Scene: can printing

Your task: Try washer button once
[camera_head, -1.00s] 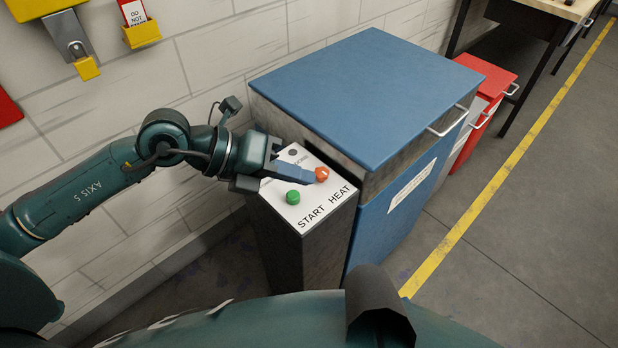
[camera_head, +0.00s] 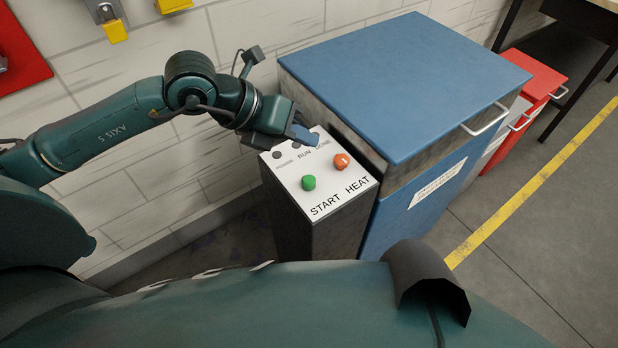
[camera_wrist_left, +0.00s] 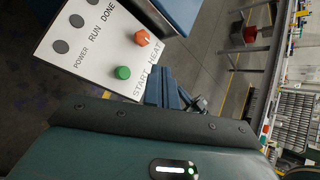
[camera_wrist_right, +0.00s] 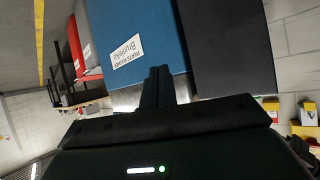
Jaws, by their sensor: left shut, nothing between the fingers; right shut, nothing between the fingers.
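The blue parts washer (camera_head: 410,85) stands beside a dark pedestal with a white control panel (camera_head: 322,201). The round green START button (camera_head: 308,183) and the orange HEAT knob (camera_head: 341,161) sit on the panel. The left wrist view also shows the green button (camera_wrist_left: 122,72) and orange knob (camera_wrist_left: 142,38); its grey POWER, RUN and DONE lamps look unlit. My left gripper (camera_head: 310,138) is shut and empty above the panel's wall-side edge, apart from both controls and hiding some lamps. My right gripper (camera_wrist_right: 158,75) is shut and empty, facing the washer's labelled front.
A red cabinet (camera_head: 531,80) and a workbench stand beyond the washer. A yellow floor line (camera_head: 520,190) runs along the open grey floor at right. The brick wall (camera_head: 150,155) is close behind my left arm. A handle (camera_head: 487,120) sticks out from the washer lid.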

